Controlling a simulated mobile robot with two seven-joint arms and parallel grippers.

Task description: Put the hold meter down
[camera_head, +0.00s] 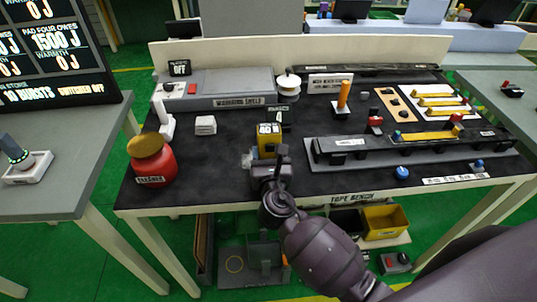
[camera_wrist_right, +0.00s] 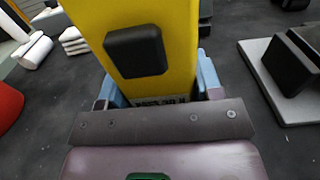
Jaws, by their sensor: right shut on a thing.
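The hold meter, a yellow block with a pale display face (camera_head: 268,138), stands roughly upright over the dark top of the tape bench (camera_head: 225,185). In the right wrist view the meter's yellow body (camera_wrist_right: 178,28) with a black pad fills the space between blue-grey fingers. My right gripper (camera_head: 262,163) is shut on it, reaching in from the front edge of the bench. The meter's lower end is hidden by the gripper, so I cannot tell whether it touches the bench. My left gripper is not in view.
A red jar with an orange lid (camera_head: 153,162) stands at the left. A grey warming shelf (camera_head: 228,89) lies behind. A long dark rail with yellow strips (camera_head: 400,146) lies to the right. Bare bench lies between the jar and the meter, near a small white stack (camera_head: 206,125).

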